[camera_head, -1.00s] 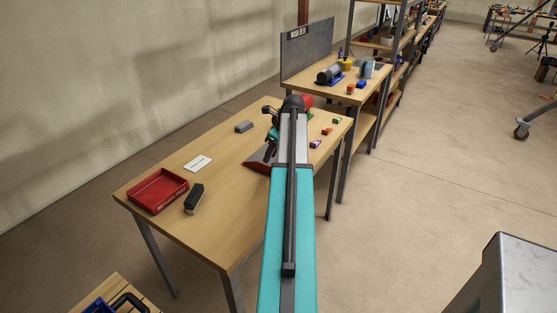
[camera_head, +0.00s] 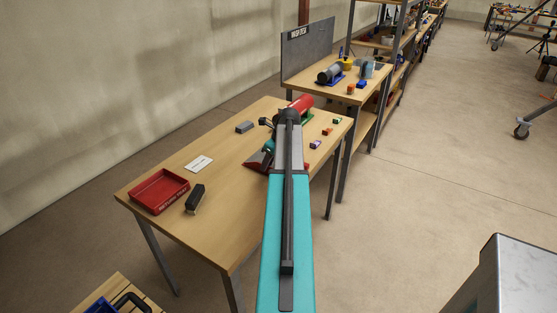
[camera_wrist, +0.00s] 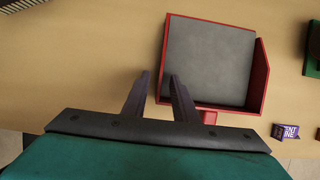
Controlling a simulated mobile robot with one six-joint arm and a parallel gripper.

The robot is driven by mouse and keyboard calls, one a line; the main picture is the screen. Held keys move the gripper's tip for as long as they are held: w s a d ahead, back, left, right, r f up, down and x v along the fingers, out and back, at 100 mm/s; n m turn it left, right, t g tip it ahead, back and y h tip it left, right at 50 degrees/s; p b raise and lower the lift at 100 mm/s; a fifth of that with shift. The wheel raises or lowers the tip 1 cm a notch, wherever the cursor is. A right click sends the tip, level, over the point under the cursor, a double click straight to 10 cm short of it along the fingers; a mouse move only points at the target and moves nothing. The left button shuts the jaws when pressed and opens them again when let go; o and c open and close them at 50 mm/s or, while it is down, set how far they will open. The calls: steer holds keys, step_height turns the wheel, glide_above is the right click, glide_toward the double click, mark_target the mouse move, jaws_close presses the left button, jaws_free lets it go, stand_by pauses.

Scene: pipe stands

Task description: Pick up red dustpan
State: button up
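The red dustpan (camera_wrist: 261,75) lies on the wooden table with its grey inner face up, in the upper right of the wrist view. Its short red handle (camera_wrist: 208,117) points toward me and is partly hidden by my gripper's right finger and palm. The handle is outside the fingers, to the right. In the head view the dustpan (camera_head: 257,160) shows only partly, behind my arm.
On the table (camera_head: 235,200) are a red tray (camera_head: 158,207), a black brush (camera_head: 195,198), a white card (camera_head: 198,163) and a grey block (camera_head: 245,127). A red cylinder on a green base (camera_head: 300,104) and several small blocks lie beyond my arm. A purple box (camera_wrist: 285,132) is right of the dustpan.

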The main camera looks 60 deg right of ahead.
steer(key=shift+x, duration=1.2)
jaws_close()
